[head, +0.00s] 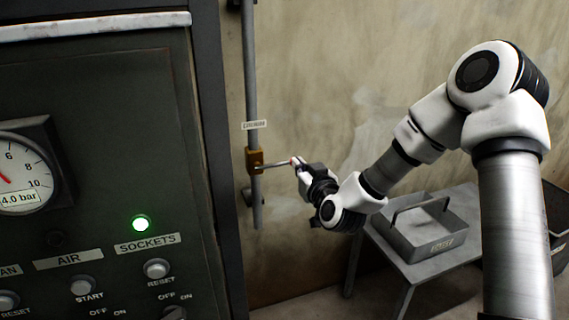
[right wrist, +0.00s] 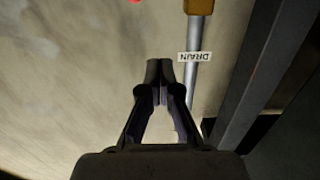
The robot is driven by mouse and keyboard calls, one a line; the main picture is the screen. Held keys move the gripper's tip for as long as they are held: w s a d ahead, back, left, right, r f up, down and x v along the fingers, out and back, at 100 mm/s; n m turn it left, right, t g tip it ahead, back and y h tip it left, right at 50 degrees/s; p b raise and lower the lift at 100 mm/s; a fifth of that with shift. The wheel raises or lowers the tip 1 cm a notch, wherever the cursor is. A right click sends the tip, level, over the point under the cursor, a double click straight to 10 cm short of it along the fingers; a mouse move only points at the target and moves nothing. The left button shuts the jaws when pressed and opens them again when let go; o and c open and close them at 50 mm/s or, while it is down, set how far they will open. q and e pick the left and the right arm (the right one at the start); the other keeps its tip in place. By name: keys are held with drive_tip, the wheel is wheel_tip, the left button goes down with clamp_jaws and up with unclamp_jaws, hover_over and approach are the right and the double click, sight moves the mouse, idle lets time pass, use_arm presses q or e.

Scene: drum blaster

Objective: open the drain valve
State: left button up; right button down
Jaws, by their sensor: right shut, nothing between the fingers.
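The drain valve (head: 255,160) is a brass block on a vertical grey pipe against the wall. Its thin lever (head: 273,165) sticks out to the right, roughly square to the pipe, with a reddish end close to my gripper. A "DRAIN" label (head: 254,125) is on the pipe above the valve. My right gripper (head: 297,164) is shut and empty at the lever's outer end; I cannot tell whether it touches. In the right wrist view, the shut fingers (right wrist: 160,70) are beside the upside-down label (right wrist: 195,57), with the valve (right wrist: 199,6) at the top edge. My left gripper is out of view.
A dark control cabinet (head: 110,90) with a gauge (head: 22,170), a lit green lamp (head: 140,223) and knobs stands left of the pipe. A grey metal tray (head: 430,243) with a handle sits on a low table (head: 385,237) at lower right. Bare wall lies behind.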

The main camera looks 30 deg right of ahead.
hover_over(276, 165)
drive_tip(key=s+d, duration=0.1)
drive_tip(key=s, duration=0.2)
drive_tip(key=f, duration=0.4)
drive_tip(key=shift+w+d+f, duration=0.2)
drive_tip(key=shift+w+d, duration=0.05)
